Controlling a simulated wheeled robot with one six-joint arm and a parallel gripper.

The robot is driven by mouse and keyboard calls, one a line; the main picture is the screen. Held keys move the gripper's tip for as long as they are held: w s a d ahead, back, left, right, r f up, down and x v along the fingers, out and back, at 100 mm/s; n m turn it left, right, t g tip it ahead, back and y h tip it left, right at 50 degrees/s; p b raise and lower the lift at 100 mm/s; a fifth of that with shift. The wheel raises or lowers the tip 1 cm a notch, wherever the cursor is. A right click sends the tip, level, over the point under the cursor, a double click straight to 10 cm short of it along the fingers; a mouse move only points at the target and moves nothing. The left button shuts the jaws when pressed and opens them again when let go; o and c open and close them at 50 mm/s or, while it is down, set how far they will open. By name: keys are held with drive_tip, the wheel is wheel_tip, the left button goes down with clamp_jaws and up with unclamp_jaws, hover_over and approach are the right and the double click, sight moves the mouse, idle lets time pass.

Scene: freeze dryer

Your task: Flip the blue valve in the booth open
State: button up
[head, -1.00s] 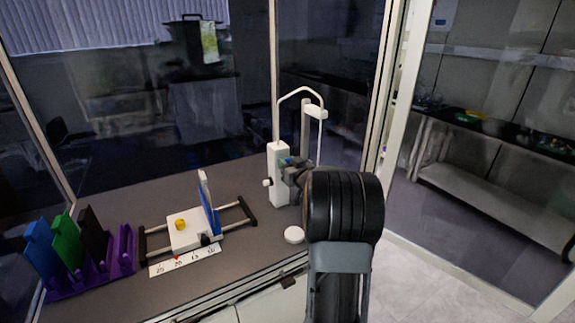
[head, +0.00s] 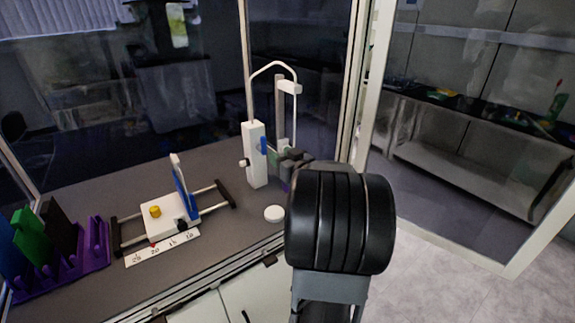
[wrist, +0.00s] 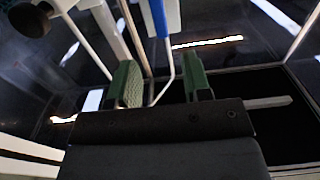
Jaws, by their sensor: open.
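The blue valve (head: 264,145) is a small blue handle, about upright, on the right side of the white post (head: 255,165) in the booth. My gripper (head: 274,157) is beside it, just to the right, with the black arm reaching in from the front. In the wrist view the two green finger pads of my gripper (wrist: 161,84) stand wide apart with nothing clamped between them. A blue strip of the valve (wrist: 158,18) shows at the top, beyond the fingertips. Touch between finger and valve cannot be made out.
A bent tube (head: 272,64) arches above the post. A white round cap (head: 274,213) lies on the dark booth floor. A white slide device (head: 160,218) and a purple rack (head: 92,255) stand to the left. A glass frame edge (head: 355,130) rises to the right of my arm.

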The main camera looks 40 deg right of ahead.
drive_tip(key=shift+s+a, duration=0.15)
drive_tip(key=shift+s, duration=0.7)
drive_tip(key=shift+s+a, duration=0.1)
drive_tip(key=shift+s, duration=0.75)
drive_tip(key=s+d+f+m+g+h, duration=0.3)
drive_tip(key=s+f+m+g+h, duration=0.15)
drive_tip(key=s+f+g, duration=0.4)
drive_tip(key=s+a+n+g+y, duration=0.1)
drive_tip(key=a+n+g+y, duration=0.1)
drive_tip(key=a, duration=1.3)
drive_tip(key=s+a+n+g+y, duration=0.2)
drive_tip(key=a+n+y, duration=0.2)
drive_tip(key=a, duration=1.1)
drive_tip(key=shift+a+r+g+y, duration=0.3)
drive_tip(key=shift+r+g+y, duration=0.05)
drive_tip(key=shift+y, duration=0.2)
